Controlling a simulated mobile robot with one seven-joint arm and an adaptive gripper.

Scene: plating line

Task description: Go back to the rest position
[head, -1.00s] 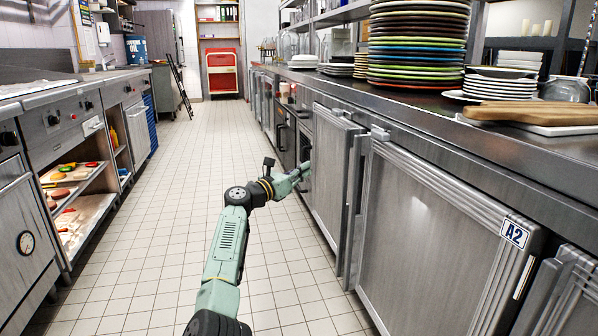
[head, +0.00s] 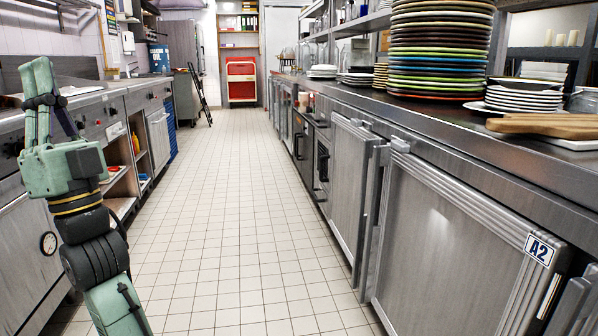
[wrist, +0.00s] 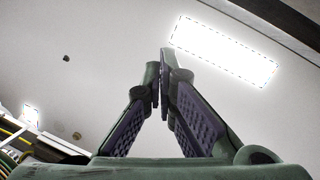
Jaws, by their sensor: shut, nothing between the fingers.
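My gripper (head: 40,85) is at the left of the head view, raised with its fingers pointing up, in front of the left counter. It is shut and empty. In the wrist view its two fingers (wrist: 163,85) meet at the tips against the ceiling, with nothing between them. My arm comes up from the lower left edge of the head view.
The tiled aisle (head: 215,200) is clear. A red cart (head: 241,80) stands far back. A ceiling light (wrist: 225,50) shows in the wrist view.

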